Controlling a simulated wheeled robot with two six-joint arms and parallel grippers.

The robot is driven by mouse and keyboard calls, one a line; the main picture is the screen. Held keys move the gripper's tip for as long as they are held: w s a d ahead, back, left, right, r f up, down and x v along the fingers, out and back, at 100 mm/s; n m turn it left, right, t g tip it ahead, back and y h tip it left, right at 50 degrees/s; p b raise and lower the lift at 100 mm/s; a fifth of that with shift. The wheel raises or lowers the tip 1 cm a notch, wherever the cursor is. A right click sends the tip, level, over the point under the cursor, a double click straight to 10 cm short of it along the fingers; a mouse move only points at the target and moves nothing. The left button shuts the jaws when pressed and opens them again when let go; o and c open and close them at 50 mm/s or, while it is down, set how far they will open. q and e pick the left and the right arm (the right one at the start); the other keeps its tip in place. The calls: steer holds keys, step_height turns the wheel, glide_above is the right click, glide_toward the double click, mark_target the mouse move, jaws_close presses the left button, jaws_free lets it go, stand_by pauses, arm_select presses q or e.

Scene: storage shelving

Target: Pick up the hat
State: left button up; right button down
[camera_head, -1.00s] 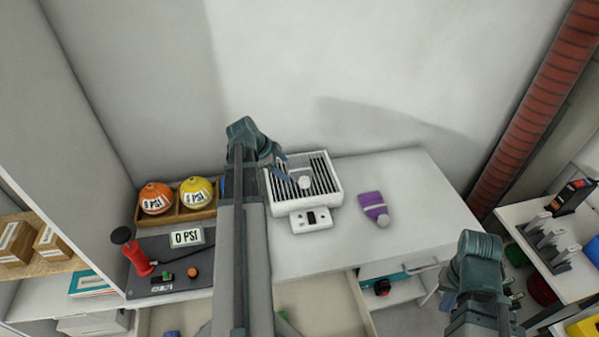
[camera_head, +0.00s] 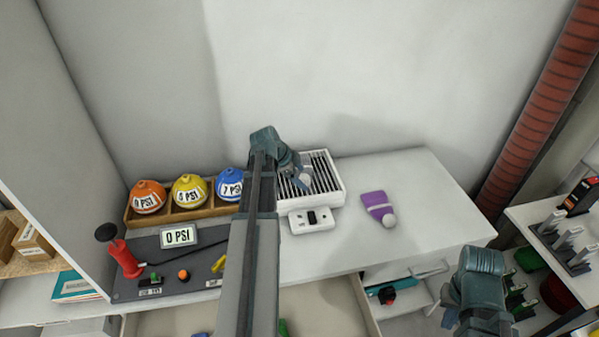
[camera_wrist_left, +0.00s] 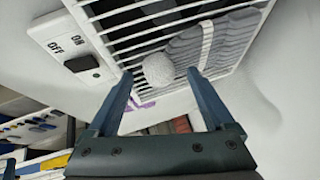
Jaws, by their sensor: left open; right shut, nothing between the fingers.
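A grey knit hat (camera_wrist_left: 215,42) with a pale stripe and a white pompom lies on the white slatted grille (camera_wrist_left: 110,18) in the left wrist view. In the head view its pompom (camera_head: 305,181) shows on the grille unit (camera_head: 338,188), and my arm partly hides the hat. My left gripper (camera_wrist_left: 160,75) is open, its fingertips on either side of the pompom in the picture; contact cannot be told. A second, purple hat (camera_head: 377,203) with a white pompom lies on the table to the right. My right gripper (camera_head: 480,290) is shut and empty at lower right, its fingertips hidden.
An ON/OFF switch box (camera_head: 311,220) sits in front of the grille. Orange, yellow and blue balls stand in a wooden rack (camera_head: 168,217) at left, behind a dark pump panel (camera_head: 205,261). An open drawer (camera_head: 325,308) is below.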

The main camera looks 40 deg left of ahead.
arm_select(q)
steer(key=shift+w+f, duration=0.3)
steer(key=shift+f, duration=0.25)
steer(key=shift+r, duration=0.1)
steer(key=shift+c, duration=0.2)
steer(key=shift+s+d, duration=0.1)
jaws_close()
